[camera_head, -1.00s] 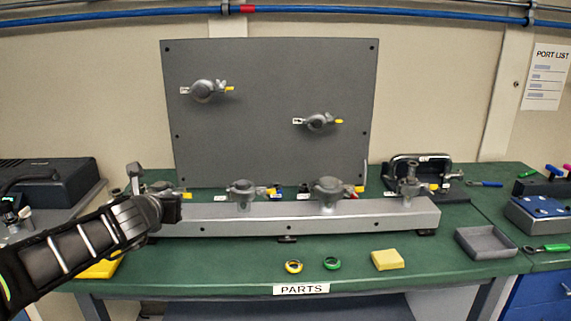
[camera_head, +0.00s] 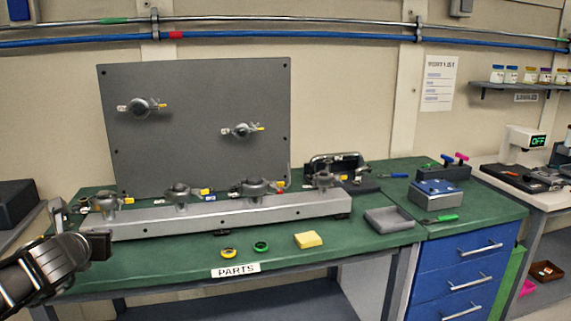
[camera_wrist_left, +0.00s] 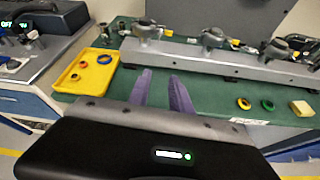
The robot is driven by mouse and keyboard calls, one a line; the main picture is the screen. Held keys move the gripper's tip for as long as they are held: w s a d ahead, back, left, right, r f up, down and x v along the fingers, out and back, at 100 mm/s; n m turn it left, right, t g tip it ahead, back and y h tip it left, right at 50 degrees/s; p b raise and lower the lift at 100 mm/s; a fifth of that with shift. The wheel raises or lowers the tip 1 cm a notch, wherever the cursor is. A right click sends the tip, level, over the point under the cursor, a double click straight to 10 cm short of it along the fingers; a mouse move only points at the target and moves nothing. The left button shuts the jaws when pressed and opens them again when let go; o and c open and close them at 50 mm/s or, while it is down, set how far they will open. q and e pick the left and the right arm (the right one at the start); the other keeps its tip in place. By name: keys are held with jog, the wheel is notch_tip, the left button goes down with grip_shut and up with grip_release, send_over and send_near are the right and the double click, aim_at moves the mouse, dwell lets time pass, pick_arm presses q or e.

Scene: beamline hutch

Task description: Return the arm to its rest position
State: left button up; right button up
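My left arm comes in at the lower left of the head view. Its gripper (camera_head: 99,245) is by the front left of the green bench, below the left end of the grey rail (camera_head: 215,214). In the left wrist view the two purple fingers of my left gripper (camera_wrist_left: 161,84) stand apart over the green bench top, with nothing between them. The rail lies beyond them there. My right arm and gripper are not in view.
A yellow tray (camera_wrist_left: 77,92) with small rings lies left of the fingers. Yellow (camera_head: 228,253) and green (camera_head: 261,246) rings, a yellow block (camera_head: 308,240) and a grey tray (camera_head: 372,222) lie before the rail. A dark panel (camera_head: 200,120) stands behind.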

pick_arm(q)
jog(key=d+f+m+g+h, duration=0.1)
jog(key=d+f+m, duration=0.4)
jog(key=f+m, duration=0.35)
jog(key=d+f+m+g+h+p, duration=0.1)
jog(key=d+f+m, duration=0.4)
jog(key=f+m, duration=0.4)
jog(key=d+f+m+g+h, duration=0.1)
jog(key=d+f+m+g, duration=0.1)
jog(key=d+f+m, duration=0.65)
jog(key=s+d+f+m+g+h+p, duration=0.1)
jog(key=s+d+f+m+g+h, duration=0.1)
jog(key=s+d+f+m, duration=0.45)
jog(key=s+d+f+m+g+h+p, duration=0.15)
jog(key=s+f, duration=0.25)
jog(key=f, duration=0.5)
jog(key=s+d+f+m+g, duration=0.1)
jog(key=s+d+f, duration=0.1)
jog(key=s, duration=0.4)
jog(key=s+d+f+m+g+h, duration=0.1)
jog(key=s+d+f+g, duration=0.1)
jog(key=s+d, duration=0.3)
jog(key=s+d+f+g+h, duration=0.1)
jog(key=s+d+f, duration=0.3)
jog(key=s, duration=0.3)
jog(key=shift+s+f+m+g, duration=0.25)
jog(key=shift+m+g, duration=0.1)
jog(key=shift+m, duration=0.05)
